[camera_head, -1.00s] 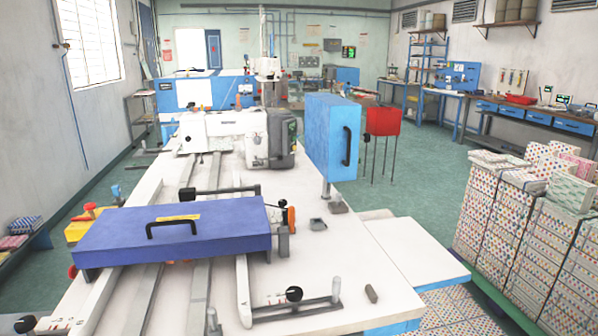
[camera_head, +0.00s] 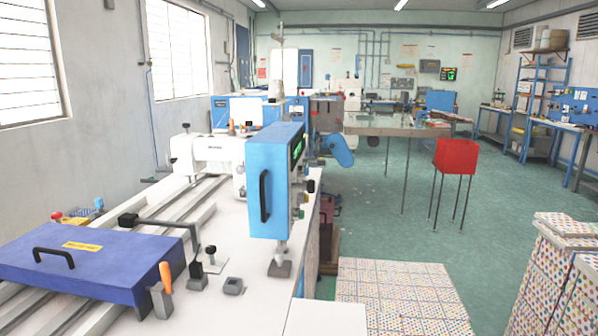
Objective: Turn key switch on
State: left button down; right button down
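The blue control box (camera_head: 274,190) stands upright on a post at the right edge of the white machine table (camera_head: 215,285). Its black handle (camera_head: 264,196) faces me. Its right side shows at a steep angle, with a green display (camera_head: 298,147) and several small knobs or buttons, one of them black (camera_head: 311,186). I cannot tell which of these is the key switch. Neither of my grippers is in view.
A purple-blue cover (camera_head: 90,262) with a handle lies on the table at left. Pallets of patterned stacks stand in front right (camera_head: 395,290) and at far right (camera_head: 550,265). A red bin (camera_head: 456,156) on thin legs stands behind. Green floor (camera_head: 375,225) is open between them.

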aim_at(323, 163)
jog(key=i+l+u, duration=0.1)
jog(key=l, duration=0.25)
jog(key=i+l+u, duration=0.15)
jog(key=l, duration=0.2)
jog(key=i+l+u, duration=0.1)
jog(key=l, duration=0.25)
jog(key=i+l+u, duration=0.1)
jog(key=u, duration=0.35)
jog(key=l+u, duration=0.55)
jog(key=u, duration=0.3)
jog(key=l+u, duration=0.25)
jog(key=u, duration=0.15)
jog(key=i+l+u, duration=0.15)
jog(key=l, duration=0.5)
jog(key=l+u, duration=0.15)
jog(key=l, duration=0.45)
